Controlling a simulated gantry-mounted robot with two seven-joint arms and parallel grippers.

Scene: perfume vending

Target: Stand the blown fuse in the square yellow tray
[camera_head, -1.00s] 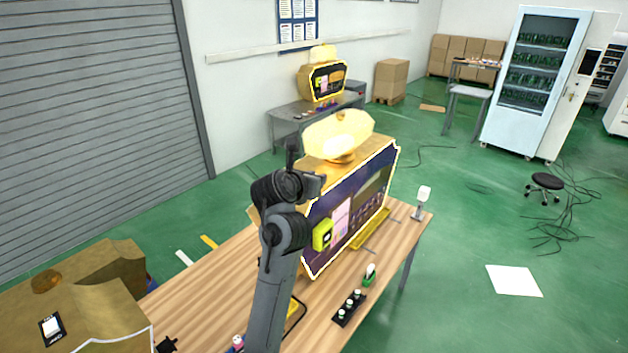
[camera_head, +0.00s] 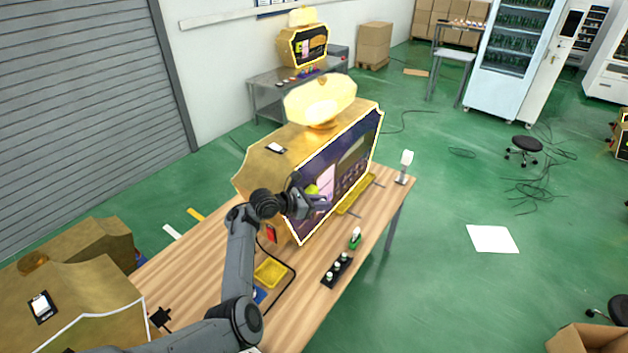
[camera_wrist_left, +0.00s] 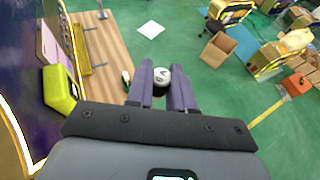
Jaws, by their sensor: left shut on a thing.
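My left gripper (camera_head: 318,203) is in front of the gold machine's screen, above the wooden table. In the left wrist view its two grey-purple fingers (camera_wrist_left: 162,88) are shut on a round white piece with dark marks (camera_wrist_left: 162,76), seen end-on. It looks like the fuse, but its length is hidden. The head view does not show it clearly. The square yellow tray (camera_head: 270,272) lies flat on the table, nearer than the gripper and to its lower left. It looks empty. My right gripper is not in view.
A black rack (camera_head: 326,281) with several white-topped pieces and a green holder (camera_head: 355,240) stand right of the tray. A black cable curves around the tray. A yellow-green box (camera_wrist_left: 60,88) juts from the machine (camera_head: 270,165). A white-topped stand (camera_head: 406,160) is at the far corner.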

